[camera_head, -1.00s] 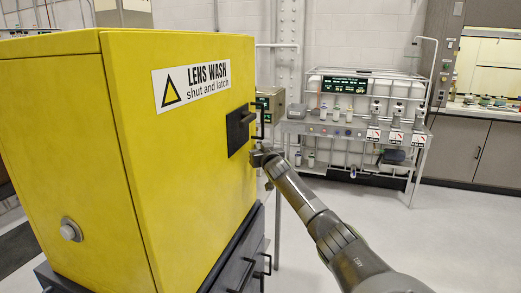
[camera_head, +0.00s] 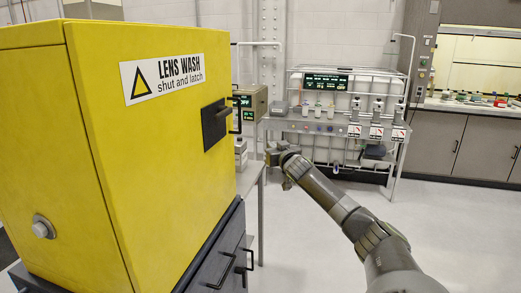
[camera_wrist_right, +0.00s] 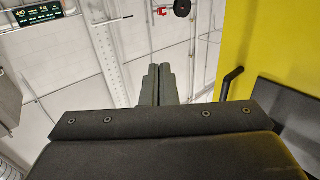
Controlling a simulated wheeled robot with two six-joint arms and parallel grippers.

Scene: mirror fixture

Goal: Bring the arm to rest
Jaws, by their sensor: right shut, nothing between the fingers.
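My right arm reaches in from the lower right in the head view. Its gripper (camera_head: 272,157) is to the right of the yellow lens wash cabinet (camera_head: 165,150), apart from its black latch handle (camera_head: 217,122). In the right wrist view my right gripper (camera_wrist_right: 157,85) shows its two fingers together with nothing between them. The yellow cabinet (camera_wrist_right: 262,50) and a black handle (camera_wrist_right: 232,80) show at the right of that view. The cabinet door looks shut. My left gripper is not in view.
A dark drawer unit (camera_head: 222,265) with black handles stands under the cabinet. Behind is a grey bench rack (camera_head: 330,128) with bottles and a green display. A fume hood with cupboards (camera_head: 460,145) is at the right. The floor (camera_head: 460,230) on the right is clear.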

